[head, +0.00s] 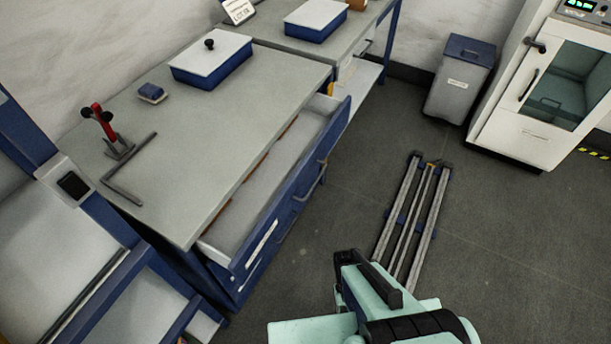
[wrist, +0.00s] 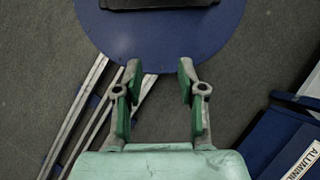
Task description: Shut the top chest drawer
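The chest (head: 215,125) has a grey worktop and blue sides. Its top drawer (head: 292,199) is pulled out, showing a pale, apparently empty interior. The blue drawer front carries a handle (head: 311,183) and a white label. In the wrist view, my gripper (wrist: 159,72) is open and empty, its two green-padded fingers apart above the floor. A blue front with a white label (wrist: 303,160) shows at that view's lower right, clear of the fingers. In the head view my mint arm is at the bottom, right of the drawer; the fingertips cannot be made out there.
On the worktop are a lidded blue box (head: 211,60), a small blue block (head: 151,93), a red-handled clamp (head: 103,120) and an angled metal bar (head: 128,172). Floor rails (head: 413,215) lie right of the drawer. A bin (head: 460,80) and white cabinet (head: 545,85) stand behind.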

